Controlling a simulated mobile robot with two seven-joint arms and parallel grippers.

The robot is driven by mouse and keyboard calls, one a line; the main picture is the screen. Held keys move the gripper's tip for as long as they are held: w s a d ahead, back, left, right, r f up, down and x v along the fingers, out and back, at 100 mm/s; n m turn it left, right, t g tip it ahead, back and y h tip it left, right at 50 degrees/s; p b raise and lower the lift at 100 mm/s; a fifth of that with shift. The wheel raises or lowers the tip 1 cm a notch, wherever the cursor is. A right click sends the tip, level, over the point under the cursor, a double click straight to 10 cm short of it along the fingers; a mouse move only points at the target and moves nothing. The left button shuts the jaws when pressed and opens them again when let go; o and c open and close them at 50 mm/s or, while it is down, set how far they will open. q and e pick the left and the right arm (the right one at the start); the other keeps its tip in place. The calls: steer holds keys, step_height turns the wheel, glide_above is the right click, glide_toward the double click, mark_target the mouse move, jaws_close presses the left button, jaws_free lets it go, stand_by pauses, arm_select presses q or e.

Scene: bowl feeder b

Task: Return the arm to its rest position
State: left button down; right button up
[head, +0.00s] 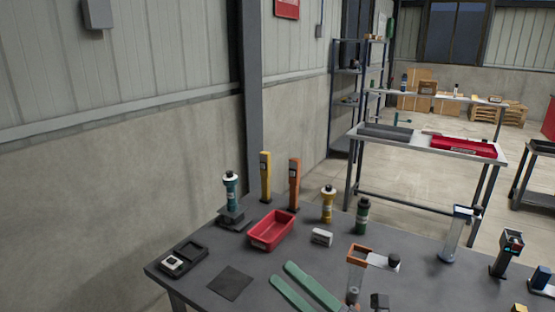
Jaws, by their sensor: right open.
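My right gripper (283,272) shows at the bottom centre as two long green fingers. They come in from the lower right and point up and left. The fingers stand apart with a gap between them, and I see nothing held there. They appear over the dark table (213,250), near its front; their height above it is hard to tell. The rest of my right arm is cut off by the lower edge of the picture. My left gripper is not in view.
A red bin (272,230) stands beyond the fingers, with a small white block (321,237) to its right. A dark square mat (230,284) lies to their left. An orange-topped clear holder (357,268) stands close on their right. Several bottles stand along the back.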

steer(key=d+f+m+t+h, duration=0.2)
steer(key=d+f+m+h, duration=0.4)
steer(key=f+m, duration=0.5)
steer(key=d+f+m+t+h, duration=0.2)
steer(key=d+f+m+h, duration=0.1)
steer(key=f+m+h, duration=0.8)
steer(key=s+d+f+m+g, duration=0.2)
steer(key=s+f+m+g, duration=0.1)
steer(key=s+f, duration=0.4)
steer(key=s+d+f+m+g+h, duration=0.1)
steer(key=s+d+f+m+g, duration=0.2)
steer(key=s+f+m, duration=0.2)
steer(key=s+f, duration=0.3)
steer(key=f, duration=0.2)
steer(key=shift+d+f+g+h, duration=0.15)
steer(key=shift+d+g+h, duration=0.15)
steer(key=shift+g, duration=0.1)
